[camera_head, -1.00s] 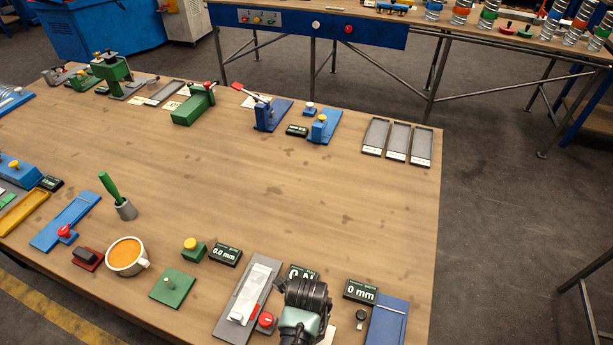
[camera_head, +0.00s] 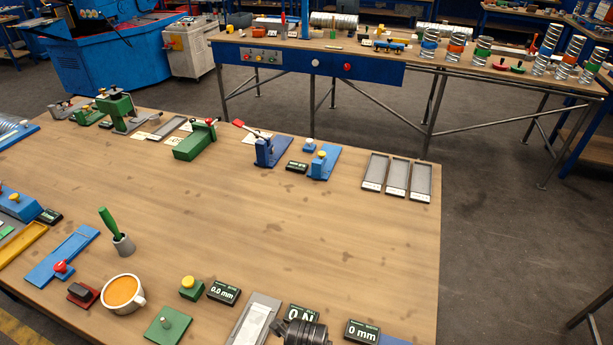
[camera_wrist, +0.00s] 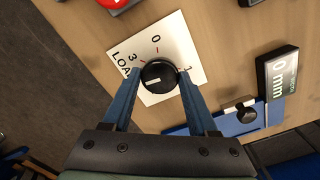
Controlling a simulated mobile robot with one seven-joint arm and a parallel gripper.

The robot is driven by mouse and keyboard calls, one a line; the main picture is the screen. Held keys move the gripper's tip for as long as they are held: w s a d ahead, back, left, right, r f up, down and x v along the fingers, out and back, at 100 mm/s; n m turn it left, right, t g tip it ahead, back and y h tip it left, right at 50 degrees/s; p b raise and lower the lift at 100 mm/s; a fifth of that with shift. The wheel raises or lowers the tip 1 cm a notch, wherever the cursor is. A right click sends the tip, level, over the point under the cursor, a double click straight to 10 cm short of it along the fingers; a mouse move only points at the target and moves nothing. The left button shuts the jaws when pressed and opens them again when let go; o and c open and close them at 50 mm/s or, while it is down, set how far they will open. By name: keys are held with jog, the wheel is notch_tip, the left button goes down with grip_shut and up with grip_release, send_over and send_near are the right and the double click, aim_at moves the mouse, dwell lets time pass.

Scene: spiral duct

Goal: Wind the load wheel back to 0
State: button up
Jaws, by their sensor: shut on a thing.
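The load wheel (camera_wrist: 158,76) is a small black knob with a white pointer bar, on a white plate (camera_wrist: 180,44) printed "LOAD" in the wrist view. The plate's 0 is above the knob, 3 is at upper left, and a partly covered mark is at right. The bar lies on the knob's left part, pointing left and slightly down, away from the 0. My gripper (camera_wrist: 161,74) is shut on the knob, one blue finger on each side. In the head view my dark wrist (camera_head: 300,333) is at the bottom edge, and the wheel is hidden. A display (camera_head: 301,314) there reads 0 N.
A "0 mm" display (camera_wrist: 277,74) and a black knob on a blue base (camera_wrist: 245,113) lie right of the wheel. A red part (camera_wrist: 115,3) is at the top. An orange-filled cup (camera_head: 123,292) stands at the left. The table middle is clear.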

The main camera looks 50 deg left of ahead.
jog(key=n+p, duration=0.2)
jog(key=n, duration=0.4)
jog(key=shift+r+n, duration=0.1)
jog(key=shift+n, duration=0.2)
jog(key=n+p, duration=0.2)
jog(key=n, duration=1)
jog(key=shift+n+p, duration=0.4)
jog(key=n, duration=0.6)
jog(key=shift+p, duration=0.4)
jog(key=n, duration=0.6)
jog(key=shift+n+p, duration=0.35)
jog(key=shift+n, duration=0.05)
jog(key=n, duration=0.6)
jog(key=shift+p, duration=0.3)
jog(key=n, duration=0.6)
jog(key=shift+n+p, duration=0.3)
jog(key=shift+p, duration=0.05)
jog(key=n, duration=0.6)
jog(key=shift+n+p, duration=0.3)
jog(key=shift+p, duration=0.05)
